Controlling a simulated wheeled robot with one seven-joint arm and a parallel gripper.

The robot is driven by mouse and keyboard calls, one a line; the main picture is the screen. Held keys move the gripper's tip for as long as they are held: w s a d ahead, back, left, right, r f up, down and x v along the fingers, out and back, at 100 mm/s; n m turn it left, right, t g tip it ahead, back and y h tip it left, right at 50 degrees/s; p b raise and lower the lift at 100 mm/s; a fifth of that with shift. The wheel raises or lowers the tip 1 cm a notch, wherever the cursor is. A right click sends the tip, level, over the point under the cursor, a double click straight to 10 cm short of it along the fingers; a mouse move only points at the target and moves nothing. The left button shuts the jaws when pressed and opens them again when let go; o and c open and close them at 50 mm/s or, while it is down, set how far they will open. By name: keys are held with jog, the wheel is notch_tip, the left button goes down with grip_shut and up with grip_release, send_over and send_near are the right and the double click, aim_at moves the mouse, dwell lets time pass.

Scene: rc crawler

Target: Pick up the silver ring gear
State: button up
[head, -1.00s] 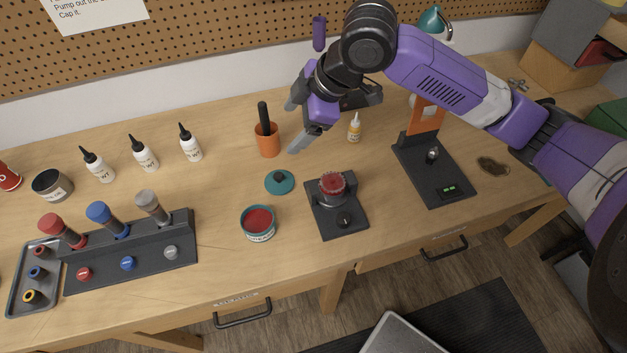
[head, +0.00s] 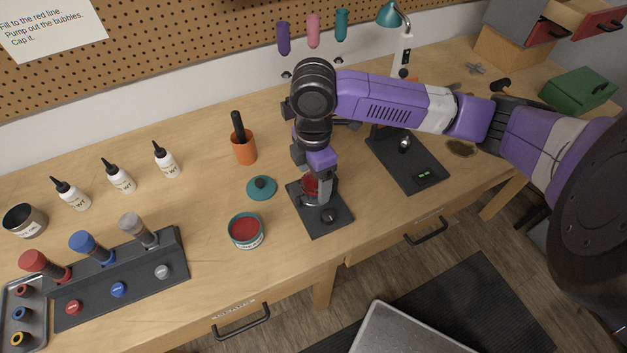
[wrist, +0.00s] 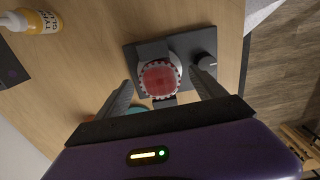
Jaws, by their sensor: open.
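The silver ring gear (wrist: 144,82) shows in the wrist view as a pale toothed rim around a red face. In the head view the stand (head: 336,219) is clear, but my gripper hides much of the gear, leaving mostly red visible. My gripper (wrist: 161,77) is open, pointing down, with one finger on each side of the gear. I cannot tell whether either finger touches it.
An open tin of red grease (head: 246,231) and its teal lid (head: 261,188) lie left of the stand. An orange cup (head: 244,149) stands behind. A second dark stand (head: 412,165) is to the right. A yellow-labelled bottle (wrist: 42,21) shows in the wrist view.

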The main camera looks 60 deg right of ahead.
jog(key=shift+f, duration=0.8)
jog(key=c, duration=1.6)
jog(key=shift+r, duration=0.2)
